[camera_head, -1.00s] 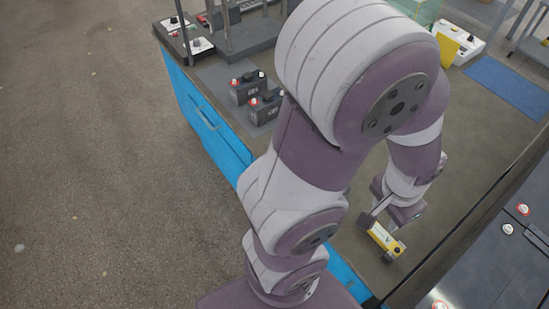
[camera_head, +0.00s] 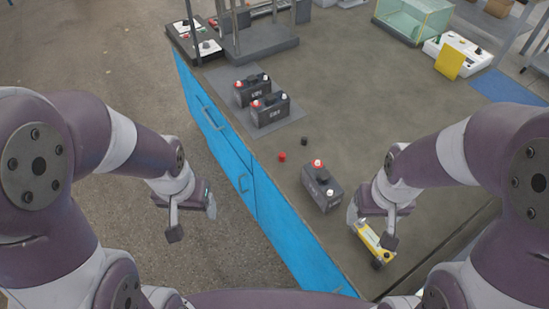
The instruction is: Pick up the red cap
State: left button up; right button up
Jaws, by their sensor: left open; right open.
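The small red cap (camera_head: 282,157) lies on the grey bench top near its front left edge, with a small black cap (camera_head: 311,150) to its right. A dark battery (camera_head: 322,187) with one red and one pale terminal stands just below and right of the caps. My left gripper (camera_head: 193,222) is open and empty, over the floor left of the blue bench front, apart from the red cap. My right gripper (camera_head: 371,228) is open beside the battery, by a yellow device (camera_head: 374,244); I cannot tell whether they touch.
Two more batteries (camera_head: 252,90) (camera_head: 270,110) stand on a grey mat behind the caps. A dark stand (camera_head: 260,45) is at the back left. A glass box (camera_head: 413,18), a white device (camera_head: 455,50) and a blue mat (camera_head: 508,88) are at the back right. The bench middle is clear.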

aim_at(283, 154)
jog(key=z, duration=1.35)
jog(key=i+j+z, duration=0.2)
jog(key=j, duration=0.9)
jog(key=j+z, duration=0.2)
jog(key=j, duration=0.9)
